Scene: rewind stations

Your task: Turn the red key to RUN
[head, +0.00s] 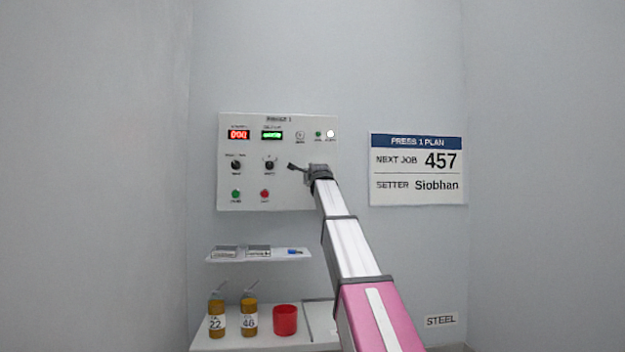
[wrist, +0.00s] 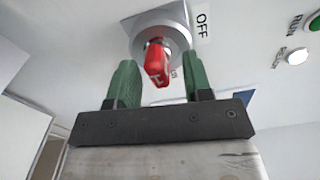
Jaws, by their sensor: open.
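The red key (wrist: 157,62) sits in a round grey switch on a square grey plate (wrist: 176,16) in the wrist view. An OFF label (wrist: 201,22) is beside the plate. Another label is mostly hidden behind the key and finger. My gripper (wrist: 160,82) is open, with one green finger on each side of the key; I see gaps between the key and both fingers. In the head view my gripper (head: 294,167) is at the right part of the white control panel (head: 285,197) and hides the key there.
The panel carries a red display (head: 238,134), a green display (head: 272,135), two black knobs, and green (head: 236,194) and red (head: 264,194) buttons. A plan sign (head: 418,168) hangs to the right. Below are a small shelf (head: 300,256), two bottles and a red cup (head: 285,320).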

